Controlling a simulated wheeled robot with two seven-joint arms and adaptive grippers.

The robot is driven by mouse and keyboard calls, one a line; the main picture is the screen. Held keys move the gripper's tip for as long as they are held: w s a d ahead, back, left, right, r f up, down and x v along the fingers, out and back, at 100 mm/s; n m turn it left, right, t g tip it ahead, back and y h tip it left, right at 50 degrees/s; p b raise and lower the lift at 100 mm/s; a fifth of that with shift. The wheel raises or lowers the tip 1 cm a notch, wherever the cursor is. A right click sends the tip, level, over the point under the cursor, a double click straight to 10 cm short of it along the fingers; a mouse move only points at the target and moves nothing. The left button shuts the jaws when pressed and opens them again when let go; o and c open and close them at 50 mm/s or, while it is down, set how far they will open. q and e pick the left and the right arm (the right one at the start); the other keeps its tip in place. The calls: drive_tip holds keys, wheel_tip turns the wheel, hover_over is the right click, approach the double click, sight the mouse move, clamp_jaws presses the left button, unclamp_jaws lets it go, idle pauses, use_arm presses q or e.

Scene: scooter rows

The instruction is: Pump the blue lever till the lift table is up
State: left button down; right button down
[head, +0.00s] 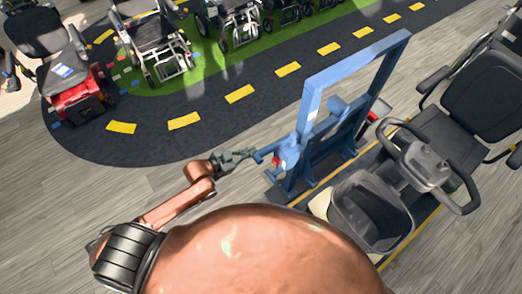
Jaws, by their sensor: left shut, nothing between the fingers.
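The lift table is a blue steel frame (312,97) with a tall rectangular push handle, standing right of the middle in the head view. A short blue lever (267,152) sticks out from its left side, near a small red part. My left gripper (245,155) is shut and empty, with its fingertips close to the lever's outer end. I cannot tell whether they touch it. The table's platform is mostly hidden behind the frame, so its height cannot be judged. My right gripper is not in view.
A mobility scooter (428,165) with a dark seat and a grey front basket (368,210) stands close on the right. A red scooter (78,95) and several wheelchairs (158,45) stand at the back left. Grey floor is free left of the lift table.

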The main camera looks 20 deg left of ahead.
use_arm(q)
drive_tip(key=p, duration=0.1)
hover_over(261, 153)
drive_tip(key=f, duration=0.1)
drive_tip(key=d+f, duration=0.1)
drive_tip(key=f, duration=0.1)
drive_tip(key=shift+s, duration=0.1)
drive_tip(key=f, duration=0.3)
drive_tip(key=shift+w+a+f, duration=0.1)
drive_tip(key=shift+w+a, duration=0.1)
drive_tip(key=shift+a, duration=0.05)
drive_tip(key=shift+a+f+p, duration=0.2)
drive_tip(key=shift+f+p, duration=0.1)
drive_tip(key=shift+f, duration=0.25)
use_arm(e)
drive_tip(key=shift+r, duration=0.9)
use_arm(q)
drive_tip(key=shift+s+a+f, duration=0.1)
